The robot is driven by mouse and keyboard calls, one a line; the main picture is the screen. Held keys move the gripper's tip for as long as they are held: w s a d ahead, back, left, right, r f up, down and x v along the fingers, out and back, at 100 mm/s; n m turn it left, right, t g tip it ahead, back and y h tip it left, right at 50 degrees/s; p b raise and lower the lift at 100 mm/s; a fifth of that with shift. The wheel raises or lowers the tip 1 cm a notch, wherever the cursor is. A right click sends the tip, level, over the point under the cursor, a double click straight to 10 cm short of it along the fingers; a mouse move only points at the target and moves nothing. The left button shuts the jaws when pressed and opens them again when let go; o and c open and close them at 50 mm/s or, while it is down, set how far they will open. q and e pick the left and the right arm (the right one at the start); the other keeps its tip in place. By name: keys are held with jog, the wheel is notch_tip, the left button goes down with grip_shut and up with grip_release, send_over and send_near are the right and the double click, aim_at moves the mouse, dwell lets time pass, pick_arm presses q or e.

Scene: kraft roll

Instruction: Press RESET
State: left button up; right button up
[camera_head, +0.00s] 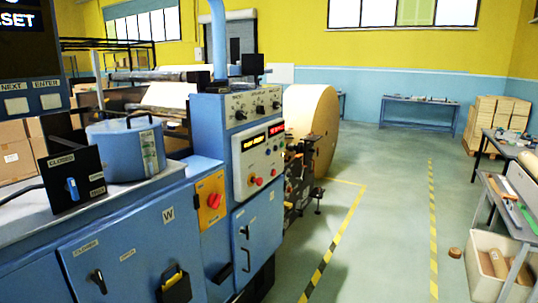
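A dark screen (20,20) at the top left edge shows white letters ending in "SET"; the start of the word is cut off. Below it, on the same dark unit, are two pale square buttons, a left one (16,106) and a right one (50,102) labelled ENTER. A blue control cabinet (210,130) stands near the middle. Its pale panel (243,170) carries lit displays, a red button (259,181) and other small buttons. I cannot read a RESET label on that panel. Neither of my grippers shows.
A black switch box (73,170) marked CLOSED and a blue lidded pot (125,150) stand on the left cabinet top. A large kraft roll (312,115) is behind.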

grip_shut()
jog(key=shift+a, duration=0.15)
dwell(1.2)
